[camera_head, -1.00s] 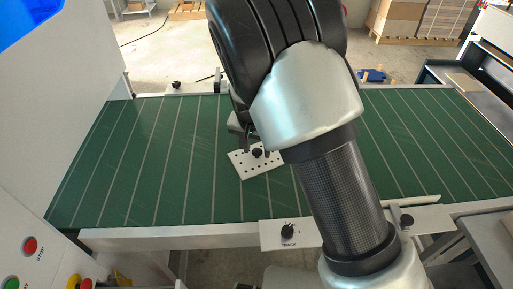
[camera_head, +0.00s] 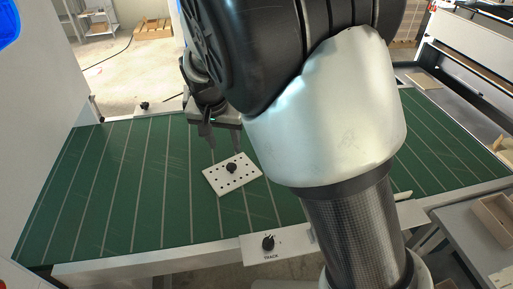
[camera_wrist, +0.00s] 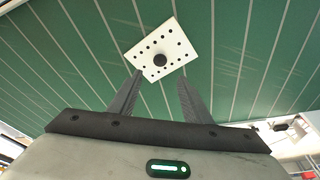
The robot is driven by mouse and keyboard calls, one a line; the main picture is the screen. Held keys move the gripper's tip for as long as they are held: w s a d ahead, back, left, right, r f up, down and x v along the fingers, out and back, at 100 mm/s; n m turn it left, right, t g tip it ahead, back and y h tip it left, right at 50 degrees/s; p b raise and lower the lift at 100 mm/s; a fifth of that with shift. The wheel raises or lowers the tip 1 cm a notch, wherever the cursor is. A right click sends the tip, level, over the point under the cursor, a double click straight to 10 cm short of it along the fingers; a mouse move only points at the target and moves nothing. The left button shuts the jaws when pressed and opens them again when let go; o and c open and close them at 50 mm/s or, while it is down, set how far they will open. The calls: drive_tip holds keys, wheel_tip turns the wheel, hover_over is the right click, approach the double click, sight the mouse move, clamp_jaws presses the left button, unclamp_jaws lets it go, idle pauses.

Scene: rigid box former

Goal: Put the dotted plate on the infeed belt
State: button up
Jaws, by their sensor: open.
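The dotted plate (camera_head: 246,179) is white with black dots and a black knob in its middle. It lies flat on the green infeed belt (camera_head: 150,205), turned at an angle to the belt's pale lines. The plate also shows in the wrist view (camera_wrist: 174,45), just beyond the fingertips. My gripper (camera_head: 221,143) is above the belt, behind the plate in the head view, apart from it. Its two fingers (camera_wrist: 158,84) are spread with nothing between them. My arm hides the belt's right middle part.
A white panel with a black knob (camera_head: 268,243) is on the belt's front edge. A white machine wall (camera_head: 40,100) stands at the left. A grey table with a cardboard box (camera_head: 493,217) is at the right. The belt left of the plate is clear.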

drive_tip(key=s+d+r+y, duration=0.1)
drive_tip(key=s+d+r, duration=0.2)
drive_tip(key=d+r, duration=0.3)
drive_tip(key=s+d+r+y, duration=0.1)
drive_tip(key=s+d+r, duration=0.25)
drive_tip(key=d, duration=0.35)
drive_tip(key=s+d+r+t, duration=0.1)
drive_tip(key=s+d+r, duration=0.1)
drive_tip(key=s+d, duration=0.4)
drive_tip(key=s+d+r+n+t+h, duration=0.1)
drive_tip(key=s+d+r, duration=0.2)
drive_tip(key=s+d, duration=0.3)
drive_tip(key=s, duration=0.3)
drive_tip(key=shift+d+n+t+h, duration=0.3)
drive_tip(key=shift+d, duration=0.05)
